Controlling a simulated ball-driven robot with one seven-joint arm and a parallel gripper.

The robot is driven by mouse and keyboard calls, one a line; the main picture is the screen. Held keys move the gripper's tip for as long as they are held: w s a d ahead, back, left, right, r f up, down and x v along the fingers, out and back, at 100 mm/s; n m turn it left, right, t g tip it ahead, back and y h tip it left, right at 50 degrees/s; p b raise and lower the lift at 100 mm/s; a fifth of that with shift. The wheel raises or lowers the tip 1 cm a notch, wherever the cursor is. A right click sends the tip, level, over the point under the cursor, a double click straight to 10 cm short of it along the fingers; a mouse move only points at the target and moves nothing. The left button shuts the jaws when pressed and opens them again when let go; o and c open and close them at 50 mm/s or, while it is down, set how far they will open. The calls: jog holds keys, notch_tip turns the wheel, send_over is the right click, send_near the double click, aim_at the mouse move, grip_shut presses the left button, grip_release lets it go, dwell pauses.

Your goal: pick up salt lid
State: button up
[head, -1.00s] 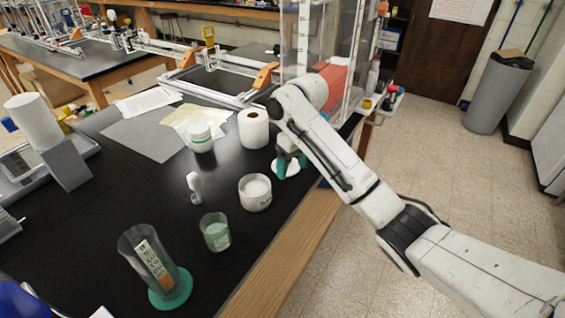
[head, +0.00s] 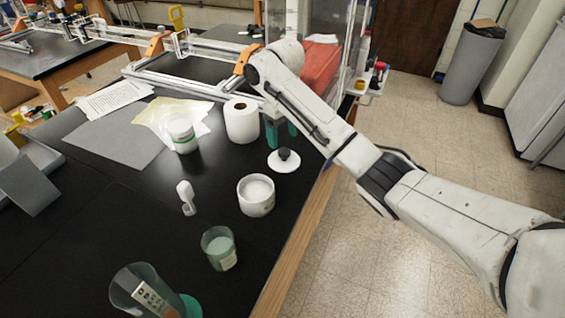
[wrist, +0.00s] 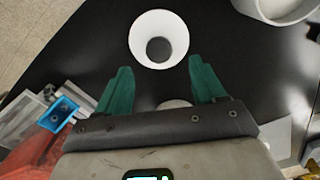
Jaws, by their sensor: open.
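The salt lid (head: 284,161) is a white disc with a black knob, lying on the black bench near its right edge. In the wrist view the lid (wrist: 142,38) lies just beyond my fingertips, roughly centred between them, with its dark knob facing up. My gripper (head: 281,131) has teal fingers, partly hidden by my arm in the head view. In the wrist view my gripper (wrist: 160,68) is open with nothing held between its fingertips. An open white jar (head: 256,196) with white contents stands in front of the lid; its rim shows at the wrist view's top right.
A paper roll (head: 241,122) and a white-capped jar (head: 182,136) stand left of my gripper. A small white-topped item (head: 187,196), a green-filled glass (head: 219,248) and a clear beaker (head: 140,290) stand nearer. A red object (head: 320,65) is behind my arm.

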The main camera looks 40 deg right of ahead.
aim_at(284, 151)
jog(key=shift+s+f+p, duration=0.2)
jog(key=shift+f+p, duration=0.3)
jog(key=shift+f, duration=2.95)
jog(key=c, duration=1.1)
jog(key=shift+c, duration=0.2)
jog(key=shift+r, duration=0.1)
